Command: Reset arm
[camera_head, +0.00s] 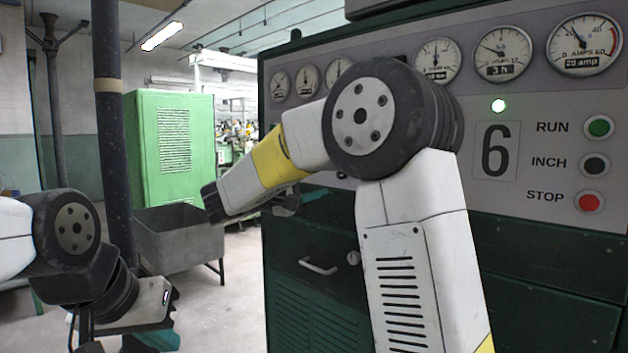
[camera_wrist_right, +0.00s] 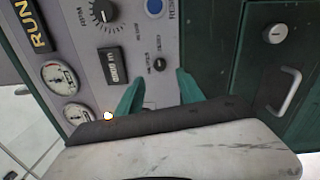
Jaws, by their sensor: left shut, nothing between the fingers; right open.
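My right arm (camera_head: 410,210) rises in front of the control panel in the head view and bends left across it. My right gripper's teal fingers (camera_wrist_right: 158,88) stand apart and empty in the right wrist view, facing the grey panel with a knob and a dark display. In the head view that gripper is mostly hidden behind my forearm. My left gripper (camera_head: 155,338) is low at the left edge of the head view, partly cut off by the bottom, with its teal fingers shut and nothing seen between them.
A drawer handle (camera_head: 320,267) juts out. A grey bin (camera_head: 180,238) and a dark post (camera_head: 112,130) stand left. Floor between is clear.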

